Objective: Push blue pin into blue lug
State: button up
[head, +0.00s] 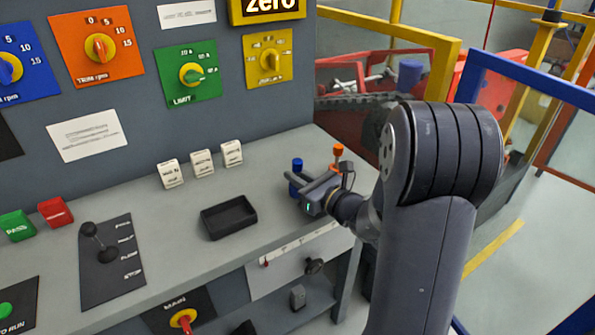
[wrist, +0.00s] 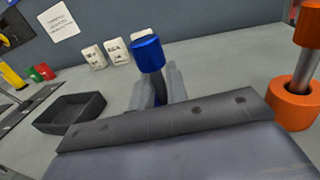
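The blue pin (head: 297,164) stands upright at the right end of the grey bench in the head view, its blue head on top. Its head (wrist: 148,54) shows near the middle of the wrist view, above a darker shaft. My gripper (head: 306,181) is low at the pin. In the wrist view its grey fingers (wrist: 161,88) lie close to the shaft. I cannot tell whether they touch it or how deep the pin sits.
An orange pin (wrist: 308,30) in an orange lug (wrist: 290,105) stands to the right, close to my gripper. A black tray (head: 228,217) lies left on the bench. White labelled blocks (head: 202,162) stand along the panel. A yellow rail (head: 400,30) is behind my arm.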

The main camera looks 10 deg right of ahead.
grip_shut()
jog(key=shift+r, duration=0.1)
notch_tip(320, 180, up, 10)
jog(key=shift+f+p, duration=0.1)
jog(key=shift+p, duration=0.85)
jog(key=shift+c, duration=0.7)
grip_release()
grip_shut()
